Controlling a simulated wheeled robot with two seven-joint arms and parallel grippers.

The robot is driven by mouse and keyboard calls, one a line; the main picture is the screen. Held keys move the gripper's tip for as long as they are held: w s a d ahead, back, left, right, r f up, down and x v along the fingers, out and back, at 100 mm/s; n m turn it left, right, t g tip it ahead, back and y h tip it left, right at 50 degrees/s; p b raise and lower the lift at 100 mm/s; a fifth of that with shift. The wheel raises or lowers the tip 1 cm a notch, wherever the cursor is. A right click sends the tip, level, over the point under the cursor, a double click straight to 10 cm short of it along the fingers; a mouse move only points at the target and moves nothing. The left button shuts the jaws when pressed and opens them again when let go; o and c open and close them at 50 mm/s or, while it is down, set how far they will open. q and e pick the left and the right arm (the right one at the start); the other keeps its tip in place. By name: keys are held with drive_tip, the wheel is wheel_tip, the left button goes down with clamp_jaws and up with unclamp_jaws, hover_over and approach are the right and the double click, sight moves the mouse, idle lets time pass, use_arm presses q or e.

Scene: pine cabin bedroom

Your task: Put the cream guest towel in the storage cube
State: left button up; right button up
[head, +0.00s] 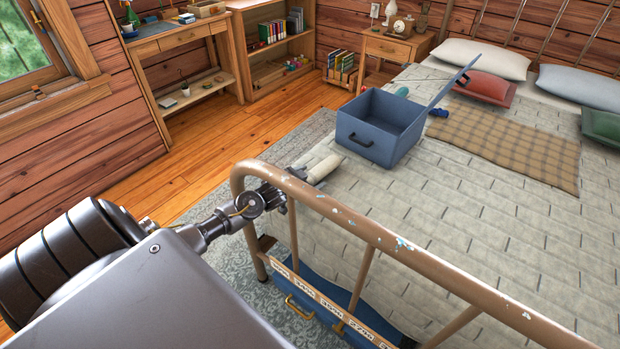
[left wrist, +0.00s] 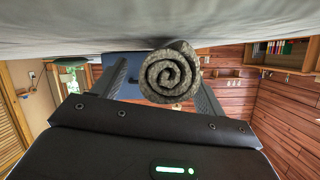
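The cream guest towel (head: 322,168) is a tight roll at the foot end of the bed, beside the bed rail. In the left wrist view its spiral end (left wrist: 170,76) faces the camera and looks dark in shadow. My left gripper (head: 287,188) is at the towel's near end, partly behind the rail. Its fingers (left wrist: 162,78) are apart on either side of the roll, with a gap at the picture's left finger. The storage cube (head: 365,141) is a blue box with a dark handle and raised lid, on the bed beyond the towel. My right gripper is not in view.
The curved metal bed rail (head: 395,243) crosses in front of the bed, close to my left arm. A checked blanket (head: 510,142) and several pillows lie further back. A blue case (head: 335,300) sits below the rail. The quilt (head: 455,225) is clear in front.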

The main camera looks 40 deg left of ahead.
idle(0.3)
use_arm(q)
drive_tip(key=shift+s+r+b, duration=0.1)
drive_tip(key=shift+s+b, duration=0.2)
drive_tip(key=shift+s, duration=0.15)
drive_tip(key=p+v, duration=0.1)
drive_tip(key=v, duration=0.9)
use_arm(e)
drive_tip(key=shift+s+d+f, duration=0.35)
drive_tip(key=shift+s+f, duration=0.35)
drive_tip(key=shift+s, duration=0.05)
